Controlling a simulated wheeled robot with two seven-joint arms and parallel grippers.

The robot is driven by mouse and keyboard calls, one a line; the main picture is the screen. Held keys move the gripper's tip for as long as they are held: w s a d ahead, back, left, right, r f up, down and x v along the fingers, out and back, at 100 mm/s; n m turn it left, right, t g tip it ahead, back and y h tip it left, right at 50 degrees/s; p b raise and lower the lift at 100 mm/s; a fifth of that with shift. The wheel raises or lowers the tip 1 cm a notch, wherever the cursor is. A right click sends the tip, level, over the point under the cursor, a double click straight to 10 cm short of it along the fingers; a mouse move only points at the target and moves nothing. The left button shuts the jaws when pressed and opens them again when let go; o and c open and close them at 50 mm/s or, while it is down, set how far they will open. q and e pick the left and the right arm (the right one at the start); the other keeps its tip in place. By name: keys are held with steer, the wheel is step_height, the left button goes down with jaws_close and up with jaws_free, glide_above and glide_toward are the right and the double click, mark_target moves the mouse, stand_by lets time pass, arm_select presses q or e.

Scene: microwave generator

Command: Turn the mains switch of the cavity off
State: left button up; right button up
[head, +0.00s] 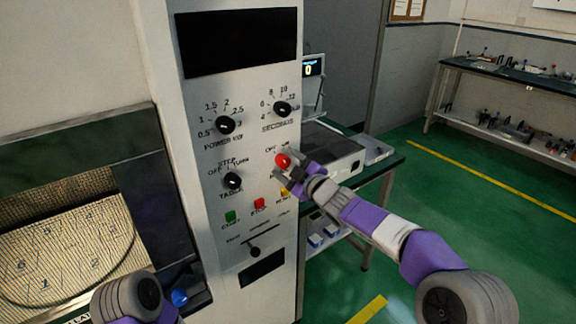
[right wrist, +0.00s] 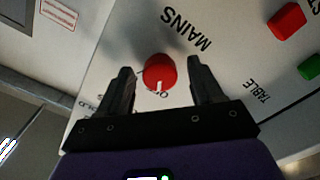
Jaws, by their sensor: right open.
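The mains switch is a round red knob (head: 282,160) on the pale front panel, at the upper right of the lower controls. In the right wrist view the red knob (right wrist: 160,72) stands beside the word MAINS, with a white pointer mark facing the bottom of the picture. My right gripper (head: 289,172) is at the knob. The right wrist view shows the gripper (right wrist: 159,66) open, one finger on each side of the knob, with gaps between. The knob's lettering is partly hidden. My left arm shows at the bottom left, but its gripper is not visible.
The panel also has black dials for power (head: 225,125), seconds (head: 283,109) and table (head: 232,181). Green (head: 230,216) and red (head: 260,204) buttons lie below. A bench (head: 388,162) with equipment stands behind my right arm. Green floor is clear at right.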

steer(key=v, duration=0.7)
steer(key=shift+s, duration=0.2)
steer(key=shift+d, duration=0.15)
